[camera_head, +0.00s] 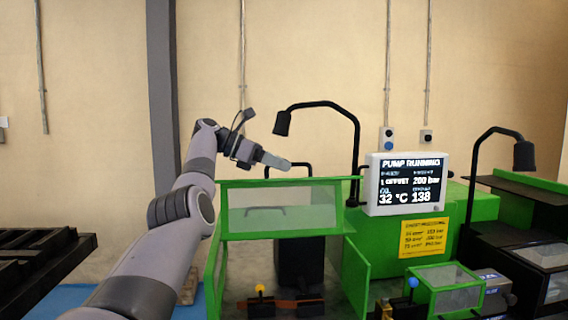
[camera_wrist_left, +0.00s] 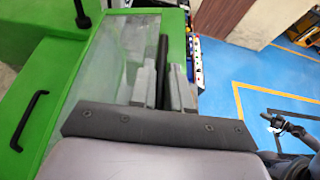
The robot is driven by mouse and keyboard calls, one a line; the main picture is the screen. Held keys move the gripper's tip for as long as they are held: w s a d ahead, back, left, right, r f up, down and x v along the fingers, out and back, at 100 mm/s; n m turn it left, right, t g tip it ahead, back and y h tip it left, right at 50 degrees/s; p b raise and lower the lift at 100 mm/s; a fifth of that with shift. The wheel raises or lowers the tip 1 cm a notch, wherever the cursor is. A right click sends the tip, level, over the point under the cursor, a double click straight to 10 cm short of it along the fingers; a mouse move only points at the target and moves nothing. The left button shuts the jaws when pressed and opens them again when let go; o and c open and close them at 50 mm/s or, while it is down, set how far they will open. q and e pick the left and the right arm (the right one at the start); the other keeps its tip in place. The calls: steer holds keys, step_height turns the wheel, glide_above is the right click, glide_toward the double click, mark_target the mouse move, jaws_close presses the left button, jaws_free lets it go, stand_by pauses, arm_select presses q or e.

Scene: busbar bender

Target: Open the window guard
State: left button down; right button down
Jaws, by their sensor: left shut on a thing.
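The window guard is a clear panel in a green frame (camera_head: 281,182) on the green bending machine. A black bar handle (camera_head: 304,165) stands at its top edge. My left gripper (camera_head: 286,165) reaches in from the left above the guard and is shut on this handle. In the left wrist view the two grey fingers (camera_wrist_left: 163,88) sit on either side of the black handle bar (camera_wrist_left: 163,50), with the clear panel (camera_wrist_left: 110,60) beside them. Below the panel in the head view, a dark block (camera_head: 300,260) and an orange-brown bar (camera_head: 285,304) show inside the machine. My right gripper is out of view.
A screen (camera_head: 406,184) reading "PUMP RUNNING" stands right of the guard. A black lamp (camera_head: 318,104) arches behind it. A smaller green-framed cover (camera_head: 447,290) is at the lower right. A dark rack (camera_head: 35,262) stands at the left.

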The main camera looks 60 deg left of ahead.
arm_select(q)
steer(key=shift+w+a+f, duration=0.1)
steer(key=shift+w+a, duration=0.1)
steer(key=shift+a, duration=0.3)
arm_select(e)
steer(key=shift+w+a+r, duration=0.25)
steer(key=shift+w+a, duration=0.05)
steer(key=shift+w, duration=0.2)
arm_select(q)
steer(key=c, duration=1.2)
jaws_free()
steer(key=shift+o, duration=0.2)
steer(key=shift+w+a+f, duration=0.1)
steer(key=shift+a, duration=0.05)
steer(key=shift+r, duration=0.2)
steer(key=shift+f, duration=0.1)
